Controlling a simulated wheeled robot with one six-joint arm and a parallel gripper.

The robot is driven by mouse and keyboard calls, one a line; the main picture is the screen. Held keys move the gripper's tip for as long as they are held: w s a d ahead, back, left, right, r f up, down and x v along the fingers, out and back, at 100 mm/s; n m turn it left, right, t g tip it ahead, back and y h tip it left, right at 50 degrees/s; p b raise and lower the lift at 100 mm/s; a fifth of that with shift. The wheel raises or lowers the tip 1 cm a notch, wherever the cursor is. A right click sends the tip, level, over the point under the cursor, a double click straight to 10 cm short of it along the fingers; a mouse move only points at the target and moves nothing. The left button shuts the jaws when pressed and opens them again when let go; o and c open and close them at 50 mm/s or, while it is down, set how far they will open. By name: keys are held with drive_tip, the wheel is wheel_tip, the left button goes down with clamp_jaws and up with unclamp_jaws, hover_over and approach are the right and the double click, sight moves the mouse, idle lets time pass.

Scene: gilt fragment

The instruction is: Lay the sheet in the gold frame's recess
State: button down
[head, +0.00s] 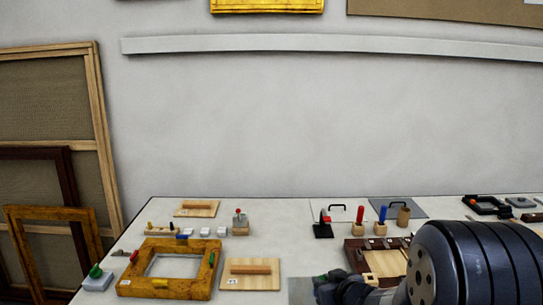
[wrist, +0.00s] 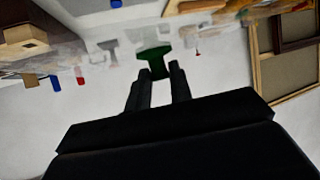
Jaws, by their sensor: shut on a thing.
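The gold frame (head: 192,291) lies flat at the left front of the table. Its recess shows a pale grey inner area, and small coloured pieces sit on its rim. My gripper (head: 331,283) is to the right of the frame, near the table's front edge. In the wrist view my gripper (wrist: 155,78) is shut on a green handle (wrist: 153,55). A grey, flat sheet (head: 301,291) shows in part beside my gripper in the head view, apart from the frame. Its join with the handle is unclear, and my arm hides much of that area.
A wooden board with a bar handle (head: 251,283) lies between the frame and my gripper. A dark red-brown frame (head: 355,257) is behind my gripper. A green-knobbed block (head: 97,280) stands left of the gold frame. Small tools stand farther back.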

drive_tip(key=shift+s+a+f, duration=0.1)
drive_tip(key=shift+a+f, duration=0.1)
drive_tip(key=shift+f, duration=0.35)
wheel_tip(320, 180, down, 9)
drive_tip(key=s+d+m+h, duration=0.2)
drive_tip(key=s+m+h, duration=0.1)
drive_tip(key=h, duration=0.1)
drive_tip(key=shift+m+t, duration=0.3)
drive_tip(key=shift+m, duration=0.1)
drive_tip(key=shift+w+r, duration=0.1)
